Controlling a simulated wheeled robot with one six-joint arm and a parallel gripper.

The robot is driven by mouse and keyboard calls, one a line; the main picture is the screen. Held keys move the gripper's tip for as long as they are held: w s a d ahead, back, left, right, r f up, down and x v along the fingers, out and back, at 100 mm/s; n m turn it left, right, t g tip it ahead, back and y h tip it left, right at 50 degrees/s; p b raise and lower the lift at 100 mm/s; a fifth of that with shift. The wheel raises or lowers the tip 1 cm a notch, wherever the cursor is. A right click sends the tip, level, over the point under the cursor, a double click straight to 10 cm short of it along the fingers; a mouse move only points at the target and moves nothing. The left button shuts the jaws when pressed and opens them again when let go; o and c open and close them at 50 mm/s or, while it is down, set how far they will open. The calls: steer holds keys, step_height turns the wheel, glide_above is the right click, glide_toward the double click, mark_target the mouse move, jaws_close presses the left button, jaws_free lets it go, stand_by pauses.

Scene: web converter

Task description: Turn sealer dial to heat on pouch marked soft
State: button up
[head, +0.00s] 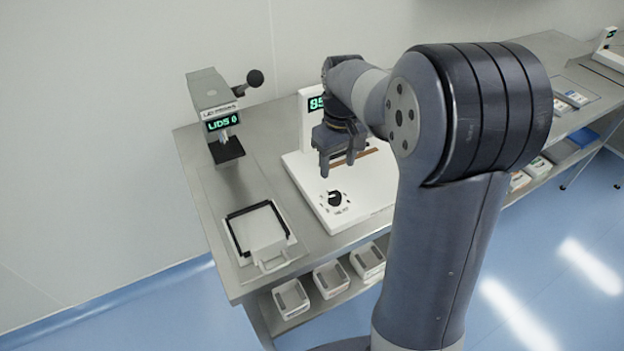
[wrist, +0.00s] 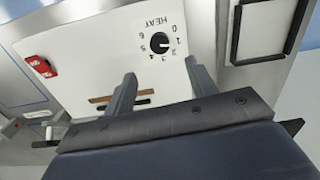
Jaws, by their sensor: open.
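The sealer (head: 298,165) is a white machine on the steel bench with a green display, partly hidden by my arm. Its black round dial (head: 335,198) sits on the front left of the white plate. In the wrist view the dial (wrist: 160,43) has numbers 0 to 6 and the word HEAT around it. My gripper (head: 338,164) is open and empty above the plate, behind and apart from the dial. Its fingers (wrist: 160,70) also show in the wrist view. I make out no pouch marked soft.
A lid press (head: 210,98) with a black ball lever and display LIDS 0 stands at the left back. A black-edged tray (head: 258,232) lies in front of it. Several grey bins (head: 291,298) sit on the lower shelf. A red part (wrist: 40,66) is on the sealer's far side.

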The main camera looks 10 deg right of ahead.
mark_target(335, 195)
step_height(335, 195, down, 11)
steer(key=shift+r+p, duration=0.15)
steer(key=shift+p, duration=0.45)
steer(key=c, duration=1)
